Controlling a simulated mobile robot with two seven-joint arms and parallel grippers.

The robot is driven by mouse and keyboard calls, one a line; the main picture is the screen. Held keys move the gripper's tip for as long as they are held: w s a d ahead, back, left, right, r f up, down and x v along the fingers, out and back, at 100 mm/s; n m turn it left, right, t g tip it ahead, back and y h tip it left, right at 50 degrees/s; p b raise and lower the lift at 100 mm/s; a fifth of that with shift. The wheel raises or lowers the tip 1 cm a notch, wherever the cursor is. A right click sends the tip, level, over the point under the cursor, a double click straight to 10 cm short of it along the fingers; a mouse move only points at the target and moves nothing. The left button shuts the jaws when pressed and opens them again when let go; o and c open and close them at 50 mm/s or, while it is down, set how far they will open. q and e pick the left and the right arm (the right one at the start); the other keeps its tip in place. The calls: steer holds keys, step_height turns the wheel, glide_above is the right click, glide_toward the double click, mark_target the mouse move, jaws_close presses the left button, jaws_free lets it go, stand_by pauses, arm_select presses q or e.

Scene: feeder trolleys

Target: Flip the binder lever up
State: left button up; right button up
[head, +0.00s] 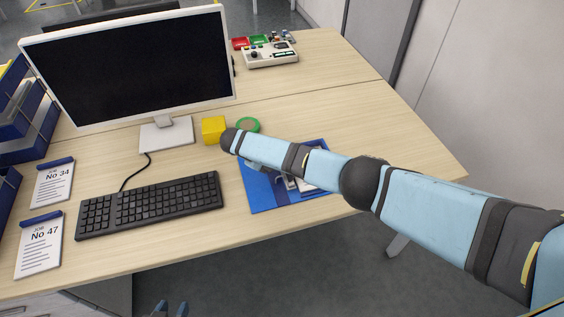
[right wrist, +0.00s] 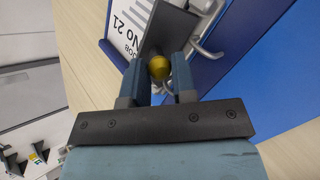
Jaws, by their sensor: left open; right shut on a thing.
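The blue binder (head: 262,192) lies open on the desk near its front edge, partly hidden under my right arm. Its blue cover (right wrist: 288,62) also shows in the right wrist view, beside a curved metal ring (right wrist: 207,50) and a dark metal plate (right wrist: 172,28). My right gripper (right wrist: 158,76) is shut on the yellow ball knob (right wrist: 158,67) of the lever, with one finger on each side. The lever's angle is hard to tell. In the head view the right gripper is mostly hidden by its arm. My left gripper (head: 171,309) is open and empty below the desk's front edge.
A yellow cube (head: 213,130) and a green-rimmed round object (head: 248,125) stand just behind the binder. A keyboard (head: 150,205) and a monitor (head: 130,75) are to the left. A job sheet, No 21 (right wrist: 126,30), lies by the lever.

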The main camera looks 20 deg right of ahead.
steer(key=a+f+h+b, duration=0.1)
steer(key=h+b, duration=0.2)
steer(key=shift+a+f, duration=0.15)
steer(key=shift+f, duration=0.05)
steer(key=shift+a+f+h+b, duration=0.15)
steer(key=shift+h+b, duration=0.45)
steer(key=shift+b, duration=0.4)
arm_select(q)
steer(key=shift+n, duration=0.4)
steer(key=f, duration=0.2)
steer(key=d+f, duration=0.1)
steer(key=f, duration=0.1)
steer(key=shift+w, duration=0.4)
arm_select(e)
steer(key=shift+a, duration=0.1)
arm_select(q)
steer(key=shift+a+r, duration=0.1)
steer(key=shift+r, duration=0.2)
arm_select(e)
steer(key=shift+h, duration=0.3)
steer(key=o, duration=0.9)
arm_select(q)
steer(key=shift+s+a+f, duration=0.1)
steer(key=shift+a+f, duration=0.1)
steer(key=shift+f, duration=0.2)
steer(key=shift+r, duration=0.15)
arm_select(e)
steer(key=shift+r, duration=0.2)
